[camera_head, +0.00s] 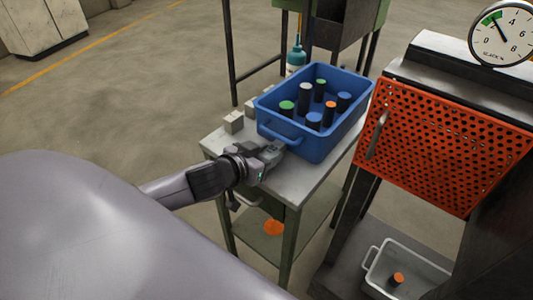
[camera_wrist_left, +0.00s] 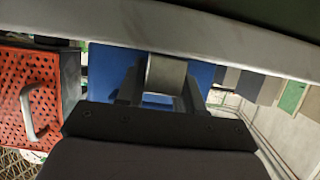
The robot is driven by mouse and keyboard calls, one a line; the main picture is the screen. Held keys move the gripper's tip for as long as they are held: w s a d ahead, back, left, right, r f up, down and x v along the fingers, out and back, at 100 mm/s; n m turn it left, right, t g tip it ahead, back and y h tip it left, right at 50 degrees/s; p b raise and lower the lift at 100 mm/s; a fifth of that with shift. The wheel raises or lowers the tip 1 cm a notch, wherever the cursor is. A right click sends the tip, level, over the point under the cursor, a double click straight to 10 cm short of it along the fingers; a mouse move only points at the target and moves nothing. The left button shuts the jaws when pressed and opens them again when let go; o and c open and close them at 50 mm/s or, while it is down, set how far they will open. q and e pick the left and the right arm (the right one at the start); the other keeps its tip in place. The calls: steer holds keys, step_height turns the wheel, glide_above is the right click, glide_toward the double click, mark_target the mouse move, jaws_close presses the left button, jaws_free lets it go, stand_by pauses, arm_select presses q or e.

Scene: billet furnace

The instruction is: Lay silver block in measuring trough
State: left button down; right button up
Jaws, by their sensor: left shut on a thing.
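My left gripper (camera_head: 271,153) is low over the grey table (camera_head: 302,180), close to the near corner of the blue bin (camera_head: 316,150). It is shut on a short silver block (camera_wrist_left: 166,75), which shows between the two fingers in the left wrist view. The block is grey and looks rounded, with a paler edge. Blue bin wall (camera_wrist_left: 110,70) shows behind it. In the head view the fingers largely hide the block, and I cannot tell whether it touches the table. I cannot pick out a measuring trough for sure. My right gripper is not in view.
The blue bin holds several dark cylinders with coloured tops. Small grey blocks (camera_head: 233,121) stand on the table left of it. A teal bottle (camera_head: 296,58) is behind. An orange perforated door (camera_head: 438,145) and a grey tray (camera_head: 405,270) are at right.

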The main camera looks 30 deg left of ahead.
arm_select(q)
steer(key=c, duration=1.1)
jaws_free()
steer(key=shift+f, duration=0.15)
steer(key=o, duration=0.4)
